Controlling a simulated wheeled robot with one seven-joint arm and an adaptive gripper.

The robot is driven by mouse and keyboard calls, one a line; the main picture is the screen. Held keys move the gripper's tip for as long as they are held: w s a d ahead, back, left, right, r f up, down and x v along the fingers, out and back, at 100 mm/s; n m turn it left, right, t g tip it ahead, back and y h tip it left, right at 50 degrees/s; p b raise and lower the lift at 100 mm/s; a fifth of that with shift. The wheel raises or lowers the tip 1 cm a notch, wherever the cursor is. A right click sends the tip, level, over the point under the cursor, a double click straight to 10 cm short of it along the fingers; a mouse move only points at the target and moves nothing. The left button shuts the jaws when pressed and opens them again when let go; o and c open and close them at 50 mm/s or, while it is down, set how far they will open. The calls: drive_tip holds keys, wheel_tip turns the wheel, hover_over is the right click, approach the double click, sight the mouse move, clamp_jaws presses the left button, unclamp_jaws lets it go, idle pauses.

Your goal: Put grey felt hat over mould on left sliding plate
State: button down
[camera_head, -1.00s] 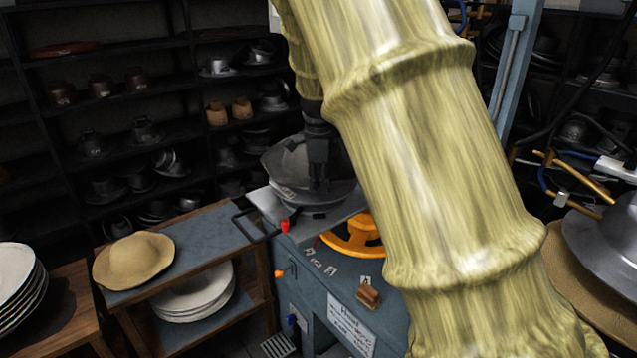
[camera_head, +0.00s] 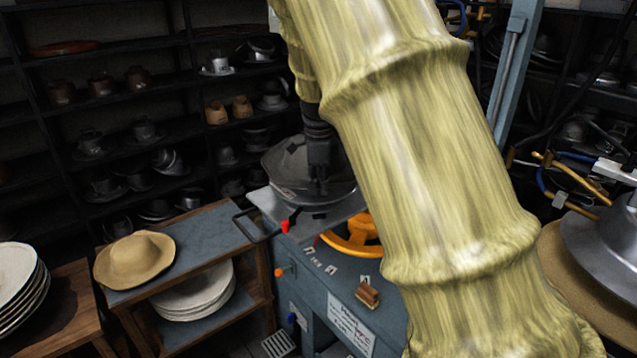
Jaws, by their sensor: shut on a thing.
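The grey felt hat (camera_head: 284,166) is at the left sliding plate (camera_head: 266,202), at the middle of the view. My gripper (camera_head: 318,188) points down over the hat and is shut on it, near the right part of the hat. The hat looks low and close to level over the plate. The mould is hidden, so I cannot tell whether the hat sits fully around it. My yellow-green arm covers the right side of the hat and plate.
An orange handwheel (camera_head: 352,238) and a small brown block (camera_head: 368,294) are on the blue machine (camera_head: 330,283). A tan hat (camera_head: 135,259) lies on a side table (camera_head: 205,238) at left. White hats (camera_head: 195,293) are stacked below. A metal press part (camera_head: 605,245) stands at right.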

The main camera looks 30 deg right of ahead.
drive_tip(key=shift+f, duration=0.15)
drive_tip(key=c, duration=1.5)
unclamp_jaws()
drive_tip(key=shift+o, duration=0.2)
wheel_tip(320, 180, up, 12)
drive_tip(key=shift+s, duration=0.15)
drive_tip(key=shift+a, duration=0.2)
